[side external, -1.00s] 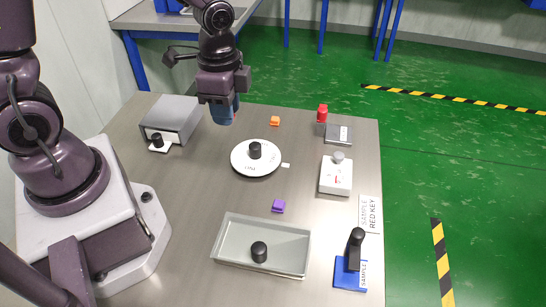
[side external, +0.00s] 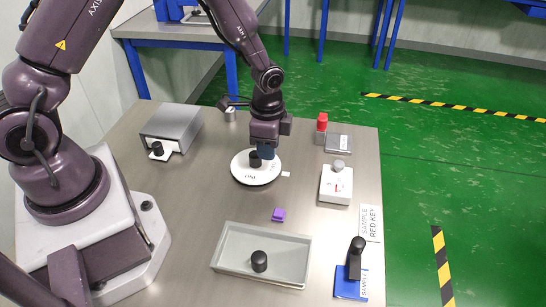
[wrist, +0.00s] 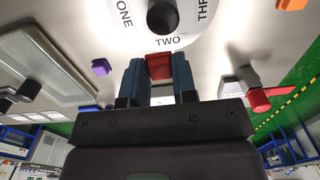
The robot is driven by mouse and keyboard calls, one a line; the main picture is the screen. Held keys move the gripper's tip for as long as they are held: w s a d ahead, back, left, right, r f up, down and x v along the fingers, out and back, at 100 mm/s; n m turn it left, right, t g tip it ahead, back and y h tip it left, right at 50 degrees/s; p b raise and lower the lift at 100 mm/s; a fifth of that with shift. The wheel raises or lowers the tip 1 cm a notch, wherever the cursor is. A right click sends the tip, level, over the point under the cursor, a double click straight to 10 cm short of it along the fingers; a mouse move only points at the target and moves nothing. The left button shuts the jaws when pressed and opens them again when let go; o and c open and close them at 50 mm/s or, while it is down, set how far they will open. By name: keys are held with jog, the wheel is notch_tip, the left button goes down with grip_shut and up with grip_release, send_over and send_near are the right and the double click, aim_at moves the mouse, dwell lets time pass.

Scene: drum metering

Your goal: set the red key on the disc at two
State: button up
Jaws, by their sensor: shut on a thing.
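The white disc (side external: 243,172) with a black knob (side external: 255,161) at its centre lies on the table under my gripper (side external: 266,154). In the wrist view the disc (wrist: 190,38) shows ONE at left, TWO nearest me and part of a third word at right. The red key (wrist: 159,67) is a small red block held between the blue fingers of my gripper (wrist: 160,80). It lines up with the word TWO at the disc's near edge. I cannot tell whether it touches the disc. In the side view my fingers hide the key.
A purple block (side external: 278,214) and a grey tray (side external: 225,262) lie nearer the camera. A white box (side external: 335,186) and a red-topped object (side external: 321,123) stand at right. A grey box (side external: 172,125) stands at back left. An orange block (wrist: 291,4) is beyond the disc.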

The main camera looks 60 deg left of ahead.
aim_at(273, 167)
jog(key=shift+w+f, duration=0.45)
jog(key=shift+f, duration=0.1)
jog(key=shift+w+f, duration=0.15)
jog(key=shift+f, duration=1.55)
jog(key=shift+f, duration=0.15)
jog(key=o, duration=0.9)
